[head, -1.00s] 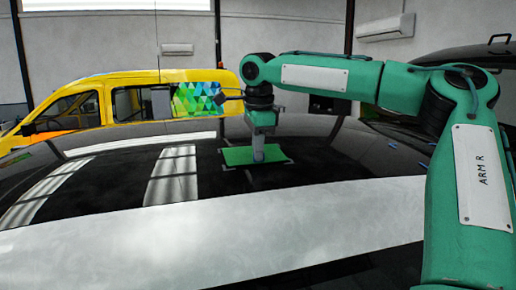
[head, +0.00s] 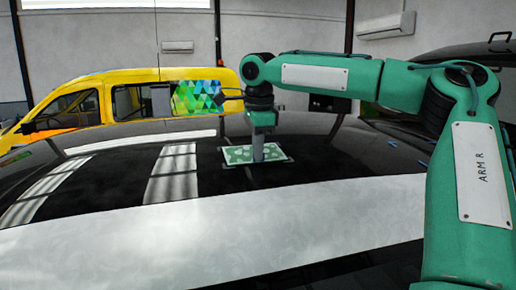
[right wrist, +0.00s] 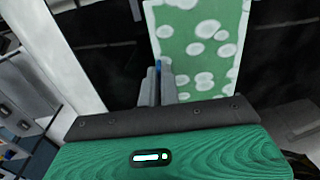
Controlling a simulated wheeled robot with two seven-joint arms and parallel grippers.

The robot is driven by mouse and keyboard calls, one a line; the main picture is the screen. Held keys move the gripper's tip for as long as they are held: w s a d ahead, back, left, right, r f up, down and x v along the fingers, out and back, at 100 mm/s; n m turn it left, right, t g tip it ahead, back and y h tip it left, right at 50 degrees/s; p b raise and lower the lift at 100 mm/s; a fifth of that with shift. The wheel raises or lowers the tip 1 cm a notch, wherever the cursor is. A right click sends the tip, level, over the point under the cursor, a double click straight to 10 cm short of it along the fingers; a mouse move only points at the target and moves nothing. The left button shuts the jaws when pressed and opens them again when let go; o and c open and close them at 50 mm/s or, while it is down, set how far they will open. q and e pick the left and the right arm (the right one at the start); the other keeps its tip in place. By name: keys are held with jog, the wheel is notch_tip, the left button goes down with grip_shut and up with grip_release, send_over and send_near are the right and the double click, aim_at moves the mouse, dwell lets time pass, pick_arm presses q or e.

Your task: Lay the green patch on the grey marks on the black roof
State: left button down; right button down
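The green patch (head: 236,155) lies flat on the black roof (head: 330,163), below my right gripper. It has a pale border and many whitish round blotches, which also show clearly in the right wrist view (right wrist: 205,48). My right gripper (head: 258,156) points down with its fingertips at the patch. In the right wrist view its fingers (right wrist: 160,84) are close together at the patch's long edge, with a small blue bit between the tips. They look shut on the patch's edge. My left gripper is out of view.
A yellow van (head: 130,98) with a colourful triangle pattern on its side stands behind the roof. Small blue tabs (head: 422,163) show on the roof at right. White reflections (head: 172,176) cross the roof. The roof left of the patch is clear.

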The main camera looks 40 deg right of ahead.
jog(key=shift+f, duration=0.1)
dwell(0.3)
jog(key=c, duration=1.6)
grip_release()
jog(key=shift+o, duration=0.2)
jog(key=shift+r, duration=0.4)
notch_tip(320, 180, up, 13)
jog(key=s+b, duration=0.1)
jog(key=b, duration=0.3)
jog(key=shift+s+a, duration=0.15)
jog(key=shift+a, duration=0.3)
jog(key=shift+f, duration=0.1)
